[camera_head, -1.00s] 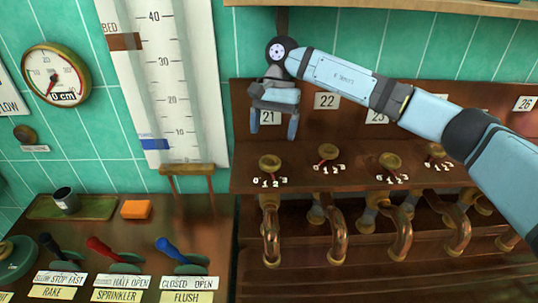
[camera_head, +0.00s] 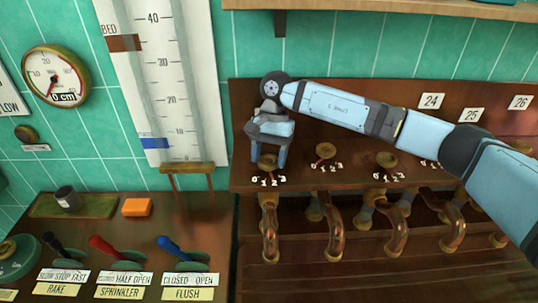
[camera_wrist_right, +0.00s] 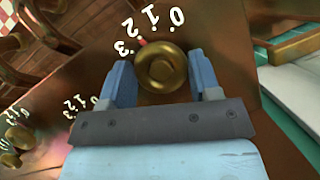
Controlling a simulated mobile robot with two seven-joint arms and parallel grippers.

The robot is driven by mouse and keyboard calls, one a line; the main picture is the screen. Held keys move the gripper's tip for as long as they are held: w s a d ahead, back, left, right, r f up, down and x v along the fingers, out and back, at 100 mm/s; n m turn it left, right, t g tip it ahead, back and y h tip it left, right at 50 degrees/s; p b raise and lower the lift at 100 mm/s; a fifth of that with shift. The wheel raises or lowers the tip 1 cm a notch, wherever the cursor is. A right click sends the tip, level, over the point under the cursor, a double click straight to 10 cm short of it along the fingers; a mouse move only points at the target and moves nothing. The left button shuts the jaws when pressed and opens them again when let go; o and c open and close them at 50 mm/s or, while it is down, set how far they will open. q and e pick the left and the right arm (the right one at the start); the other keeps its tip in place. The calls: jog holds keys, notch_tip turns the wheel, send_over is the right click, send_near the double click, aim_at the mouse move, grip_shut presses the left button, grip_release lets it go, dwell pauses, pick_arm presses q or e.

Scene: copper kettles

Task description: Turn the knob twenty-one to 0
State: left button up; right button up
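Knob twenty-one (camera_head: 267,161) is a round brass knob at the left end of the row on the wooden panel, with a 0 to 3 scale below it. Its "21" label is hidden behind my arm. In the right wrist view the knob (camera_wrist_right: 161,68) shows a red mark pointing roughly toward 2. My right gripper (camera_head: 269,160) is open, its two blue fingers on either side of the knob; they show in the wrist view too (camera_wrist_right: 161,82). Whether they touch it I cannot tell. My left gripper is not in view.
Neighbouring knobs (camera_head: 326,151) stand close to the right, with copper pipes (camera_head: 335,235) below. A shelf (camera_head: 380,5) runs above. Levers (camera_head: 180,252), an orange block (camera_head: 137,207) and a dark cup (camera_head: 66,198) are on the left counter.

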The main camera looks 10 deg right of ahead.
jog(key=c, duration=0.4)
jog(key=shift+o, duration=0.2)
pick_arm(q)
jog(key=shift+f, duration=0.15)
pick_arm(e)
jog(key=shift+f+m+b, duration=0.2)
jog(key=shift+m+b, duration=0.5)
jog(key=shift+b, duration=0.3)
jog(key=m+b, duration=0.2)
jog(key=m+t+y+b, duration=0.1)
jog(key=m+b, duration=0.1)
jog(key=shift+d+t+y, duration=0.1)
jog(key=shift+t+y, duration=0.2)
jog(key=m+t+b, duration=0.1)
jog(key=m+b, duration=0.2)
jog(key=shift+s+m+y, duration=0.1)
jog(key=shift+m+y, duration=0.2)
pick_arm(q)
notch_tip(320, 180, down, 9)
jog(key=b, duration=0.2)
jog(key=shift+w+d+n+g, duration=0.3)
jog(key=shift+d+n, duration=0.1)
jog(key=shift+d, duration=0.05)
pick_arm(e)
jog(key=shift+r+m+t, duration=0.2)
jog(key=shift+m+t, duration=0.5)
jog(key=shift+m, duration=0.7)
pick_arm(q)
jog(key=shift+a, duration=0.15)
